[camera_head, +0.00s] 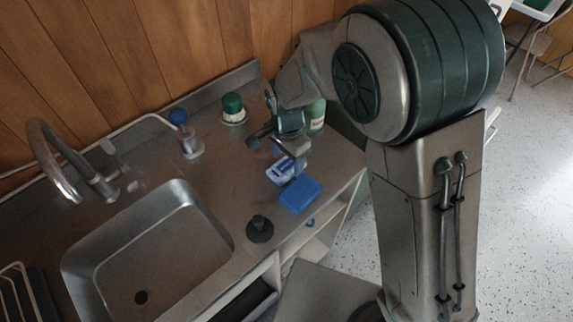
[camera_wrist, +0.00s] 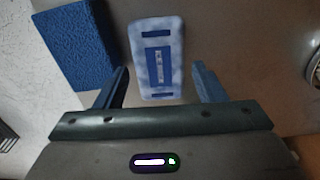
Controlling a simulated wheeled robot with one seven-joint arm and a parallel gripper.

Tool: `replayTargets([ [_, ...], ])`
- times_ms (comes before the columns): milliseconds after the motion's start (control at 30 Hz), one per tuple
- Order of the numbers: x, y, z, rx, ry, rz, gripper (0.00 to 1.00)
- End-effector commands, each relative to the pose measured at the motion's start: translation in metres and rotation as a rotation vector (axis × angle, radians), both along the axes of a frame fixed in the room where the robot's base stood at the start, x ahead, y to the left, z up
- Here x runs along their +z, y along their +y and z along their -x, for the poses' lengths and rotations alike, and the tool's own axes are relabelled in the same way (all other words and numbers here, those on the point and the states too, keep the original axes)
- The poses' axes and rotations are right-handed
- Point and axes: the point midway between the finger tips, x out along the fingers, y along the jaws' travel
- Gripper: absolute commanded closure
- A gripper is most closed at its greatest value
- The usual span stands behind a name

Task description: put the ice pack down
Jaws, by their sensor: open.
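The ice pack (camera_head: 279,172), pale blue and white with dark blue label patches, lies on the steel counter (camera_head: 222,170) right of the sink. In the wrist view the ice pack (camera_wrist: 157,30) shows between and beyond my two fingers, with a gap on each side. My gripper (camera_head: 291,160) is open just over the ice pack and hides part of it in the head view; in the wrist view my gripper (camera_wrist: 161,75) holds nothing.
A blue block, perhaps a sponge (camera_head: 300,194), lies beside the ice pack near the counter's front edge; it also shows in the wrist view (camera_wrist: 72,45). A black plunger-like item (camera_head: 260,230), a green-topped brush (camera_head: 232,108), a blue-topped dispenser (camera_head: 188,140) and a green bottle (camera_head: 317,115) stand around. The sink (camera_head: 150,245) is left.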

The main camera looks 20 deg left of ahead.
Motion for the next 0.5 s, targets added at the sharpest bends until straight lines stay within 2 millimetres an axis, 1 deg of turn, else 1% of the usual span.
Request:
replayTargets([
  [33,-0.007,0.0,0.001,0.0,0.003,0.003,0.36],
  [133,-0.014,0.0,0.001,0.0,0.001,0.0,0.36],
  [367,-0.017,0.001,0.001,0.001,0.0,-0.001,0.36],
  [400,-0.017,0.0,0.001,0.001,0.0,-0.001,0.39],
  [467,-0.017,0.0,0.001,0.001,0.0,-0.001,0.56],
  [500,-0.017,0.0,0.001,0.001,0.0,-0.001,0.67],
])
